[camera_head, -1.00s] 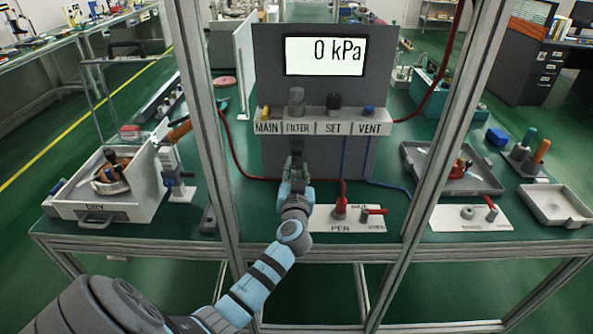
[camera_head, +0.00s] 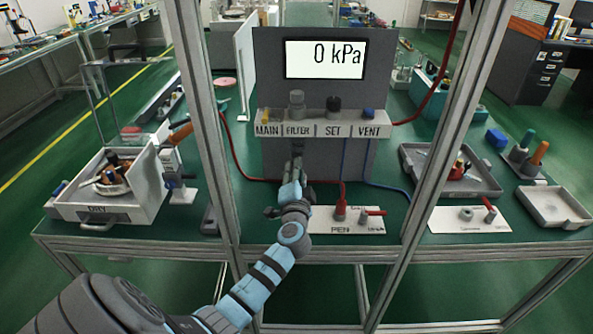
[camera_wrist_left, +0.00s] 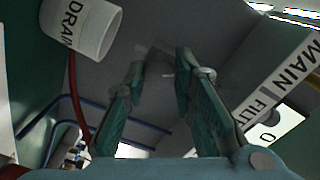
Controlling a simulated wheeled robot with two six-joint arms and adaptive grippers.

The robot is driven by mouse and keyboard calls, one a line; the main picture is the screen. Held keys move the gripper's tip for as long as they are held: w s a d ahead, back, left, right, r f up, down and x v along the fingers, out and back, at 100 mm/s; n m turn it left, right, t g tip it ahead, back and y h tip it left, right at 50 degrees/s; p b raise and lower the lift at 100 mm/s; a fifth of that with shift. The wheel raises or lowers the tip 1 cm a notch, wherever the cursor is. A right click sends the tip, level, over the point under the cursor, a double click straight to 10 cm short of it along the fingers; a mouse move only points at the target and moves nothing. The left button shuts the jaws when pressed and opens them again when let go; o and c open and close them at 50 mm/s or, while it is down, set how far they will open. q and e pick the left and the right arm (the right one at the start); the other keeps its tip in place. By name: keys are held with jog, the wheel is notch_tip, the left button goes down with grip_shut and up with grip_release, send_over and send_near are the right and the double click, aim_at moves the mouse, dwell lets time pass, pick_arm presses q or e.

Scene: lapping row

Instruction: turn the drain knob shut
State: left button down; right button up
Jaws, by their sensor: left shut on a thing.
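My left gripper (camera_head: 298,156) reaches up to the front of the grey panel, just under the FILTER label (camera_head: 298,129). In the left wrist view its two green fingers (camera_wrist_left: 160,62) stand apart with a small pale grey piece between their tips. I take this piece to be the drain knob (camera_wrist_left: 160,60), gripped; its outline is faint, and in the head view the gripper hides it. A white cup-shaped part marked DRAIN (camera_wrist_left: 88,27) is beside the fingers in the wrist view. My right gripper is not in view.
The gauge display (camera_head: 325,57) reads 0 kPa. MAIN, FILTER, SET and VENT labels line the grey shelf (camera_head: 318,114). A red hose (camera_head: 240,172) and blue hoses (camera_head: 344,165) run near my arm. A white PEN plate (camera_head: 350,226) lies right of it. Frame posts (camera_head: 207,125) stand on both sides.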

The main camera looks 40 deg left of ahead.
pick_arm(q)
jog(key=m+p, duration=0.1)
jog(key=m, duration=0.4)
jog(key=shift+f+m, duration=0.1)
jog(key=shift+m, duration=0.2)
dwell(0.4)
jog(key=c, duration=1.3)
grip_release()
jog(key=shift+c, duration=0.2)
jog(key=v, duration=1.2)
